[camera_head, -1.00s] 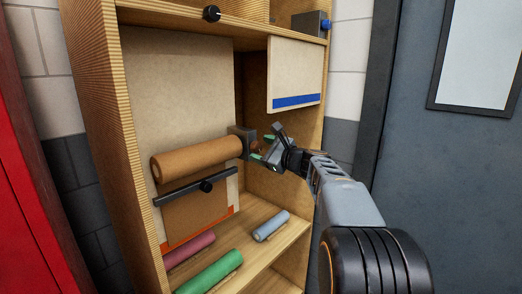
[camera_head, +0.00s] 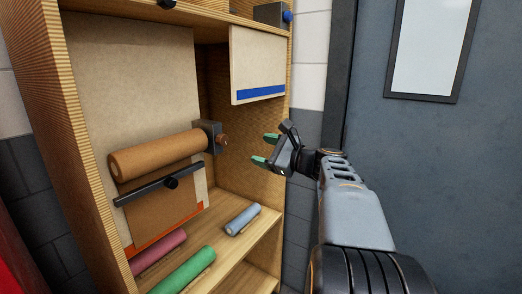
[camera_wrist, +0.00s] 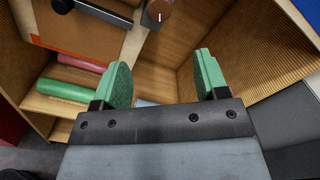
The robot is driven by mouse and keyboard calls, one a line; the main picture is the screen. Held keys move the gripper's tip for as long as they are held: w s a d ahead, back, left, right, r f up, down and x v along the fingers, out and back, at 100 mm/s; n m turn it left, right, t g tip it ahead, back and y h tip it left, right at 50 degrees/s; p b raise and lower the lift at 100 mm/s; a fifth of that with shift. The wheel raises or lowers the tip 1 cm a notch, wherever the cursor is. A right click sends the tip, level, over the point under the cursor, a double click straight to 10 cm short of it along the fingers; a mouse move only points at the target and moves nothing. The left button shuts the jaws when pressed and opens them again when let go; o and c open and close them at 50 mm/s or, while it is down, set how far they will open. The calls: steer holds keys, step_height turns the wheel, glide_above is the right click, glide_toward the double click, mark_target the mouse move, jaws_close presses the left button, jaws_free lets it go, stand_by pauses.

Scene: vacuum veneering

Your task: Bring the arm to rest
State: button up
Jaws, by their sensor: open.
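My gripper (camera_head: 267,149) is open and empty, with green pads on its fingers. In the head view it is in front of the right part of the wooden cabinet, to the right of a brown roll (camera_head: 160,154) and apart from it. The roll sits on a grey bracket (camera_head: 212,136) with a round brown knob (camera_head: 223,141) at its end. In the wrist view both fingers (camera_wrist: 163,82) show with nothing between them, and the knob (camera_wrist: 159,10) is beyond them near the top edge.
The cabinet's lower shelf (camera_head: 222,255) holds a pink roll (camera_head: 160,253), a green roll (camera_head: 183,271) and a grey-blue roll (camera_head: 243,219). A dark bar (camera_head: 145,194) crosses a brown sheet (camera_head: 160,220). A pale panel with a blue stripe (camera_head: 258,60) hangs above my gripper. A grey door (camera_head: 440,160) stands at right.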

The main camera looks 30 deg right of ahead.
stand_by(0.4)
steer(key=s+a+f+n+g+h+p, duration=0.25)
steer(key=s+f+n+g, duration=0.2)
steer(key=f, duration=0.35)
steer(key=s+a+f+n+g+h+p, duration=0.1)
steer(key=s+a+f+n+g, duration=0.25)
steer(key=f+n+g, duration=0.35)
steer(key=s+a+n+g+h+p, duration=0.1)
steer(key=s+a+n+h+p, duration=0.3)
steer(key=s+a+n+p, duration=0.4)
steer(key=s+a+n, duration=0.2)
steer(key=a+n, duration=0.1)
steer(key=n, duration=0.1)
steer(key=shift+r, duration=0.25)
